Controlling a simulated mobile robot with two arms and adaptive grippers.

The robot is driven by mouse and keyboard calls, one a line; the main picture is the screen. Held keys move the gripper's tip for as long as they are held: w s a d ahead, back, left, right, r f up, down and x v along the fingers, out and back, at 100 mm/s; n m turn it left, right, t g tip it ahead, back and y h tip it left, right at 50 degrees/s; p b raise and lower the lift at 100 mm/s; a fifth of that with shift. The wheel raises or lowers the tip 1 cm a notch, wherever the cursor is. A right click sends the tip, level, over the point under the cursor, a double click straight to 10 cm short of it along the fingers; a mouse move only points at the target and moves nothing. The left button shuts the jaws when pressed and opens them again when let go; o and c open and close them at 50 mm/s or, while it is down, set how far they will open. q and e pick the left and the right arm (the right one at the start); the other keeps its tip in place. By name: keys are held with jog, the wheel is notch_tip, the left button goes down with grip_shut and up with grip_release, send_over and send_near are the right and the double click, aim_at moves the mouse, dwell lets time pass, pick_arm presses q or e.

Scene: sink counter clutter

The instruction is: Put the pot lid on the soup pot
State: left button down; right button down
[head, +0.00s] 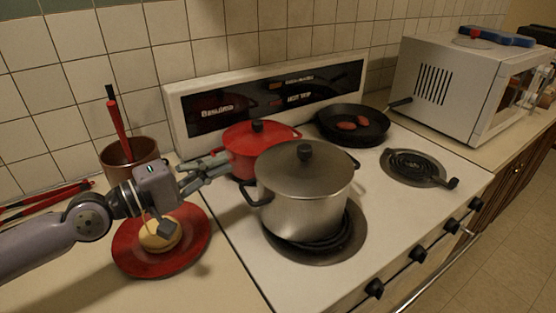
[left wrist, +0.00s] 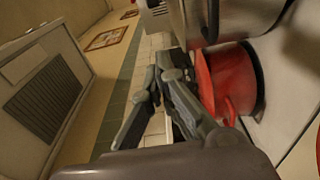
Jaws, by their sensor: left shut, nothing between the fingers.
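A large silver soup pot (head: 305,205) stands on the front left burner. A dark grey pot lid (head: 303,167) with a black knob lies on it and appears to cover its mouth. A smaller red pot (head: 257,145) with a black knob on its lid stands behind it, partly hidden by the silver pot. My left gripper (head: 218,163) is shut and empty, just left of the red pot. In the left wrist view the closed fingers (left wrist: 170,100) are beside the red pot (left wrist: 232,80). My right gripper is not in view.
A red plate (head: 130,260) with a bun (head: 158,235) lies below my left wrist. A brown crock (head: 118,157) holds utensils. A black pan (head: 352,124) sits on the rear right burner. The front right burner (head: 415,166) is bare. A microwave (head: 440,90) stands at right.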

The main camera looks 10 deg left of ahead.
aim_at(278, 161)
pick_arm(q)
jog(key=p+x, duration=0.8)
jog(key=x, duration=0.1)
jog(key=shift+w+d+r+p, duration=0.25)
jog(key=shift+w+r+p, duration=0.05)
jog(key=shift+r+p, duration=0.1)
jog(key=d, duration=0.1)
jog(key=d+p, duration=0.2)
jog(key=shift+w+d+f, duration=0.1)
jog(key=shift+w+f, duration=0.05)
jog(key=shift+w, duration=0.1)
jog(key=shift+d+p, duration=0.4)
jog(key=shift+p, duration=0.05)
jog(key=shift+d+f, duration=0.1)
jog(key=shift+f, duration=0.1)
